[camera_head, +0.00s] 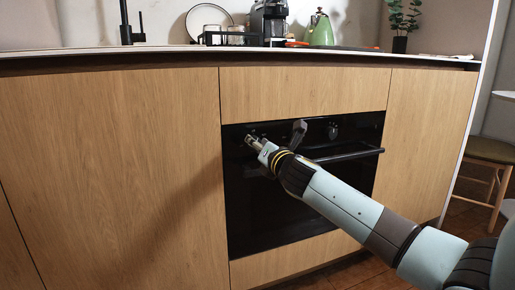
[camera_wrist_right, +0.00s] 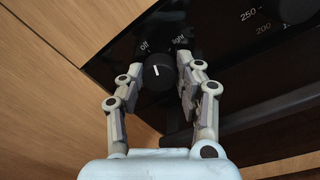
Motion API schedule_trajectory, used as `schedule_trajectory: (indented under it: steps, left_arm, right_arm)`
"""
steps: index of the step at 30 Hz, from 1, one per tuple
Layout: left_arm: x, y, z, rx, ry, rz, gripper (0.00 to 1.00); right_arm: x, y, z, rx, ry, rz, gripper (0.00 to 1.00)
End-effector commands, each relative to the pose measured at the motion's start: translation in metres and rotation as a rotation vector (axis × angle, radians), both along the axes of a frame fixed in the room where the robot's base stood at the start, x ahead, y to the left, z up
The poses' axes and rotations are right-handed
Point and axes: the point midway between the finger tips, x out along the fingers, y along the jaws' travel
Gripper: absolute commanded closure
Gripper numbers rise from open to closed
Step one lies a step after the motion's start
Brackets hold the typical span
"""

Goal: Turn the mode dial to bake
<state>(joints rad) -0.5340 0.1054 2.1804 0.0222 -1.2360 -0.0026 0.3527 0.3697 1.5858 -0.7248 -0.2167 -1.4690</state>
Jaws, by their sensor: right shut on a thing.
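The mode dial (camera_wrist_right: 158,72) is a round black knob on the black oven panel, seen in the right wrist view. I cannot read a "bake" label. My right gripper (camera_wrist_right: 160,64) is shut on the dial, one finger on each side. In the head view this gripper (camera_head: 253,142) is at the panel's left end and hides the dial. My left gripper is not in view.
The black oven (camera_head: 240,220) sits among wooden cabinets. Its handle (camera_head: 350,155) runs just below the panel, close to my right wrist. A second dial (camera_head: 333,131) is to the right, with temperature numbers (camera_wrist_right: 257,20). A green kettle (camera_head: 320,30) stands on the counter above.

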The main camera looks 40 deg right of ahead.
Motion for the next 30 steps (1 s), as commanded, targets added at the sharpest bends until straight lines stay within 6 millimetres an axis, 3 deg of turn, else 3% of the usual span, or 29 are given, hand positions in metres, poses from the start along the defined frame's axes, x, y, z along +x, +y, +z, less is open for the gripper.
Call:
schedule_trajectory:
  steps: [26,30]
  left_arm:
    - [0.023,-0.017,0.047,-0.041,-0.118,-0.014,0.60]
    - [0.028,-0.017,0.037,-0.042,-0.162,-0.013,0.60]
  right_arm:
    - [0.000,0.000,-0.007,0.812,-0.192,-0.002,0.97]
    - [0.000,-0.001,-0.007,0.940,-0.222,-0.003,0.97]
